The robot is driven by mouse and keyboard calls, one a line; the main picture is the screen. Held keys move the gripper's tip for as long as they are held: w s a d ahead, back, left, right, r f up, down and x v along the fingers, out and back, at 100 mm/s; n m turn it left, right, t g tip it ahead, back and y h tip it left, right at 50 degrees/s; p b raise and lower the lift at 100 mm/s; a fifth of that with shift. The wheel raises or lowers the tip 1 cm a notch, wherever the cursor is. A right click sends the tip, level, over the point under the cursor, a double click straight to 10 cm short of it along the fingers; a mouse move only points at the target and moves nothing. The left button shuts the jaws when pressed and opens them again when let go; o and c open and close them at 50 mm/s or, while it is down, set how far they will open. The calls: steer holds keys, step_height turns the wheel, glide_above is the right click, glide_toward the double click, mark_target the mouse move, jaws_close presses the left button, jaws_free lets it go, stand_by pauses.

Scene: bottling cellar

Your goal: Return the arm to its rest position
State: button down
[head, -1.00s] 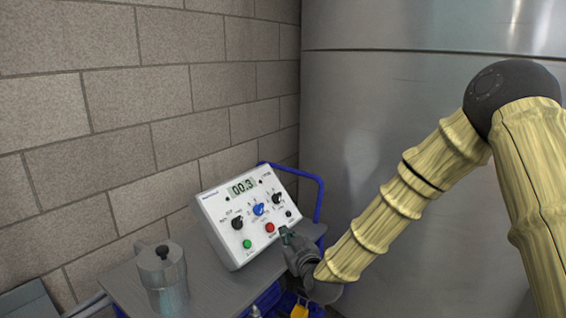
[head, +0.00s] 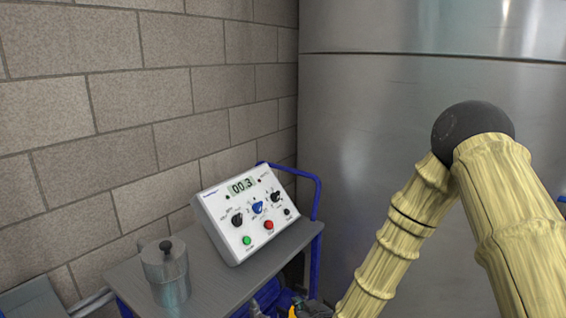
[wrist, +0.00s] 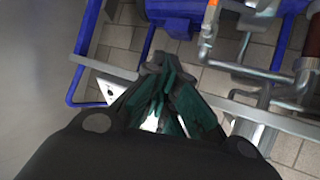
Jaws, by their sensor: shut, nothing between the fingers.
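My gripper (wrist: 162,88) is shut and empty in the wrist view, with its dark green fingers together. It points down past the cart toward the tiled floor. In the head view my arm reaches down at the right, and the gripper is mostly cut off by the bottom edge. It is to the right of and below the white control box (head: 221,232), apart from it. The box shows 00.3 and has several knobs, a green button and a red button. A white corner with a dark spot shows beside the fingers in the wrist view.
The box stands on a grey-topped cart (head: 203,287) with a blue frame (head: 318,200). A lidded metal pot (head: 167,277) stands left of the box. A block wall is behind, and a large steel tank (head: 370,130) is at the right. Pipes (wrist: 262,113) run near the gripper.

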steer(key=s+d+f+m+g+h, duration=0.1)
steer(key=s+d+f+g, duration=0.25)
steer(key=s+f, duration=0.5)
steer(key=s+d+f+m+g+h, duration=0.15)
steer(key=s+d+f, duration=0.25)
steer(key=s+f, duration=0.4)
steer(key=s+d+f+m+g, duration=0.1)
steer(key=s+d+g, duration=0.1)
steer(key=s, duration=0.6)
steer(key=s+d+f+g+h, duration=0.1)
steer(key=s+d+f+g, duration=0.1)
steer(key=s+d, duration=0.3)
steer(key=s+d+f+m+g+h+p, duration=0.1)
steer(key=s+d+f+g, duration=0.1)
steer(key=s, duration=1)
steer(key=shift+d+f+m, duration=0.2)
steer(key=shift+d+m, duration=0.15)
steer(key=shift+d, duration=0.35)
